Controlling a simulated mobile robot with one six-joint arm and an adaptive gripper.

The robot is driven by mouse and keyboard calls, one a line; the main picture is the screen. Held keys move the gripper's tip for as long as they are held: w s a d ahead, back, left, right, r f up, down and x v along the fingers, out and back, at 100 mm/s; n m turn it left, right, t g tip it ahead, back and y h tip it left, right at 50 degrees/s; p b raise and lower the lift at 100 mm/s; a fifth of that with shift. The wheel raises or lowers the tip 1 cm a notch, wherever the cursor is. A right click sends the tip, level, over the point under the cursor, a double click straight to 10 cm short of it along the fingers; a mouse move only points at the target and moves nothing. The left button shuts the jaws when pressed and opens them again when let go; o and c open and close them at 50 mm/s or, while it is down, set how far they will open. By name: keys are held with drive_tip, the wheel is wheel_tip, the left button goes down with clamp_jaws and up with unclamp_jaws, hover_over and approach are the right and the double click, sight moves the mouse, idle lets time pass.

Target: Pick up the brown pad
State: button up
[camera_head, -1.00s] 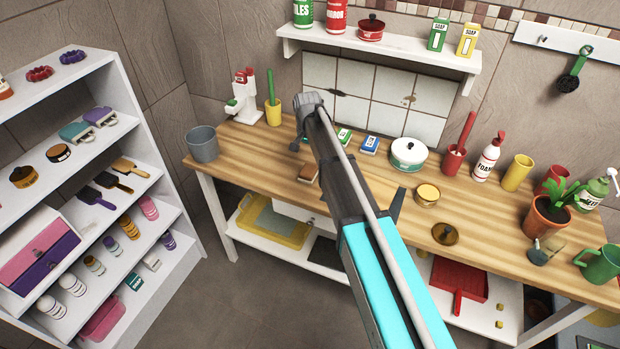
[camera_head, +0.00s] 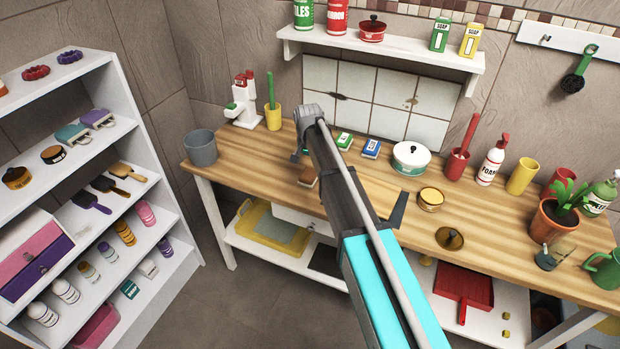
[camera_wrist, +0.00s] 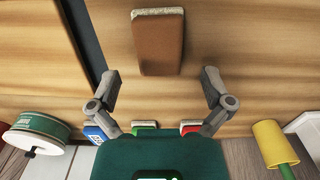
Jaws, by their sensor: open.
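The brown pad (camera_wrist: 158,45) lies on the wooden tabletop, seen near the top middle of the wrist view. It is a brown block with a pale rough layer along one edge. In the head view the pad (camera_head: 308,177) shows at the left part of the table, partly hidden by my arm. My gripper (camera_wrist: 160,82) is open and empty, with its two fingers apart to either side below the pad in the wrist view. The pad is not between the fingertips. In the head view the gripper's fingers (camera_head: 300,152) are small and partly hidden.
A yellow cup (camera_head: 273,118) with a green-handled brush, a white dispenser (camera_head: 243,103) and a grey bucket (camera_head: 202,147) stand at the left. Bare wood surrounds the pad.

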sight(309, 174)
drive_tip(key=shift+f, duration=0.15)
wheel_tip(309, 174, down, 5)
drive_tip(key=b, duration=0.5)
drive_tip(key=shift+d, duration=0.1)
idle(0.5)
drive_tip(key=shift+s, duration=0.1)
drive_tip(key=c, duration=0.9)
